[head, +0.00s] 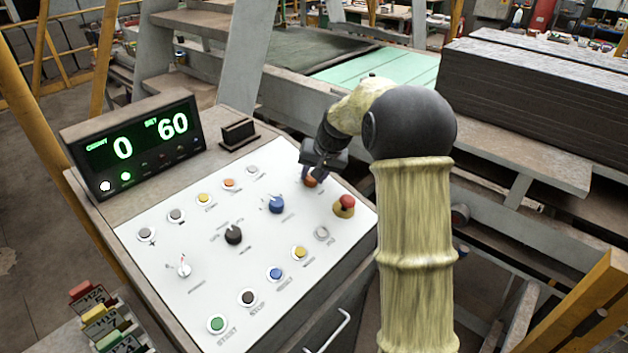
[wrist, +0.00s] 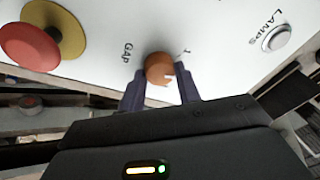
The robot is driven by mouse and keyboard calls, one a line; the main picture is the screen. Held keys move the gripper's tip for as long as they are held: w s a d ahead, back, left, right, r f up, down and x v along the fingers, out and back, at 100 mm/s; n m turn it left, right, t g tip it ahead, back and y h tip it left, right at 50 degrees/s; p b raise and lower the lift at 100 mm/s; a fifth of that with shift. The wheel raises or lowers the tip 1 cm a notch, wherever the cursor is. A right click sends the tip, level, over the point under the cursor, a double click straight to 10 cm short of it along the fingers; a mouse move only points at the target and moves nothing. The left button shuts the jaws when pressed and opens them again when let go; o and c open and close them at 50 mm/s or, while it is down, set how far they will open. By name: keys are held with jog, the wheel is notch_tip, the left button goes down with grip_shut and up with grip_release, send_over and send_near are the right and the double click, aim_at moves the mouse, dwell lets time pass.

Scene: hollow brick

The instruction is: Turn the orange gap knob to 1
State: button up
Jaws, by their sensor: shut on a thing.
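The orange gap knob (head: 310,181) is at the upper right of the white control panel (head: 215,285), partly hidden by my gripper in the head view. In the wrist view the orange knob (wrist: 159,68) sits between my gripper's (wrist: 162,88) two dark fingers, which are shut on it. The label GAP is at the knob's left and a mark that looks like a 1 is at its upper right. A white pointer mark shows on the knob's lower right side, partly by the right finger.
A red emergency button (head: 346,203) on a yellow base stands close beside the knob, and a blue knob (head: 276,204) is to its left. A display (head: 135,145) reads 0 and 60.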

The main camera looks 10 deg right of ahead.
jog(key=n+b, duration=0.1)
jog(key=n, duration=0.3)
jog(key=shift+w+n+y, duration=0.1)
jog(key=shift+n+y, duration=0.2)
jog(key=shift+n+g, duration=0.3)
jog(key=shift+n, duration=1.2)
jog(key=o, duration=1)
jog(key=shift+r+b, duration=0.15)
jog(key=shift+b, duration=0.15)
jog(key=v, duration=0.8)
jog(key=b+v, duration=0.1)
jog(key=v, duration=0.8)
jog(key=shift+d, duration=0.25)
